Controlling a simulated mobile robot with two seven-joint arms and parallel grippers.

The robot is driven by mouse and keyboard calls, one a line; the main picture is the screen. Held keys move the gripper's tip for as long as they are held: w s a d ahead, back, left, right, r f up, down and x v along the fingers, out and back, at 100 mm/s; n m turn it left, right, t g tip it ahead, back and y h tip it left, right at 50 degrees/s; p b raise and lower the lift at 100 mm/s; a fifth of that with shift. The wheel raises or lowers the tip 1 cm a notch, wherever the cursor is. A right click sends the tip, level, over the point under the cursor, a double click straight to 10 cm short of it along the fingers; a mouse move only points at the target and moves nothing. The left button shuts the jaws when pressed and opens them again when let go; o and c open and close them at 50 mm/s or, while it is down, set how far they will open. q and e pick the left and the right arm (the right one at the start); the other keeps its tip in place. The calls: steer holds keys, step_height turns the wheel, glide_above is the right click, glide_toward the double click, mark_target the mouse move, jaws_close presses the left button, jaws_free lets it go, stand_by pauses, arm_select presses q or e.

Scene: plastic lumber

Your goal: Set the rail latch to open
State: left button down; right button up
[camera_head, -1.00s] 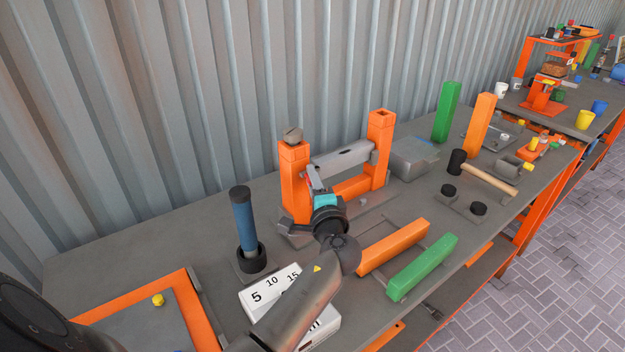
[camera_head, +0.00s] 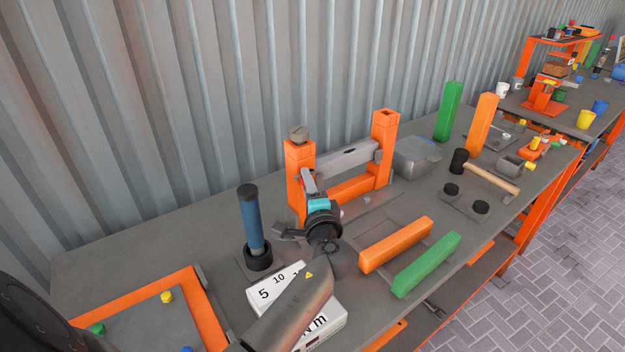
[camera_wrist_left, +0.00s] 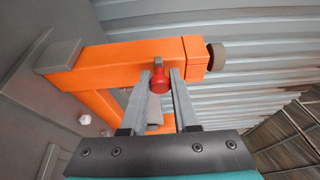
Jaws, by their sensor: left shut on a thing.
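The rail latch is on an orange frame with two upright posts, the left post (camera_head: 300,172) and the right post (camera_head: 383,135), joined by a grey rail (camera_head: 345,159). My left gripper (camera_head: 309,178) is at the left post, its fingers pointing at the post's front. In the left wrist view the gripper (camera_wrist_left: 160,76) has its fingers on either side of a red knob (camera_wrist_left: 159,82) on the orange post (camera_wrist_left: 125,62), and is shut on it. In the head view the arm and fingers hide the knob. I cannot tell the latch's setting.
A blue cylinder (camera_head: 249,218) stands in a black ring left of the gripper. A white numbered box (camera_head: 322,322) lies partly under my arm. An orange bar (camera_head: 396,244) and a green bar (camera_head: 425,264) lie to the right.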

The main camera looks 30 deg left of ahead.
arm_select(q)
steer(key=shift+s+a, duration=0.2)
steer(key=shift+s, duration=0.05)
steer(key=shift+f, duration=0.1)
steer(key=shift+d, duration=0.1)
steer(key=c, duration=0.7)
jaws_free()
steer(key=shift+w, duration=0.1)
arm_select(e)
steer(key=shift+s+a, duration=0.1)
arm_select(q)
steer(key=shift+d, duration=0.1)
steer(key=b+v, duration=0.1)
steer(key=v, duration=1.4)
arm_select(e)
steer(key=shift+f, duration=0.35)
